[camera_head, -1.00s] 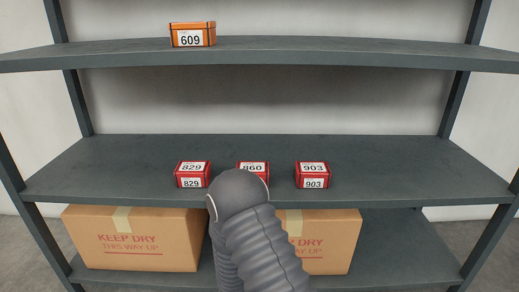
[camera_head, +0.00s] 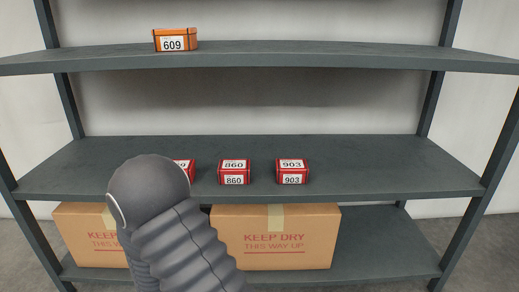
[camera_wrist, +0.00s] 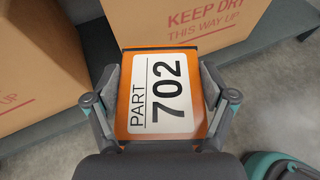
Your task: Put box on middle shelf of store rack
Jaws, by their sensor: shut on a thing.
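An orange box (camera_wrist: 139,130) with a white "PART 702" label is in the wrist view. My gripper (camera_wrist: 163,100) is shut on it, with one finger on each side. The box and gripper do not show in the head view, where my grey arm covers the lower left. The middle shelf (camera_head: 350,165) of the grey store rack carries red boxes: one (camera_head: 190,168) partly hidden by my arm, box 860 (camera_head: 234,172) and box 903 (camera_head: 292,171). The middle shelf is clear to the right of box 903.
Orange box 609 (camera_head: 175,41) stands on the upper shelf (camera_head: 300,56). Two cardboard cartons sit on the bottom shelf (camera_head: 380,245): a left one (camera_head: 85,235) and a right one (camera_head: 310,235). In the wrist view the held box is close to the cartons.

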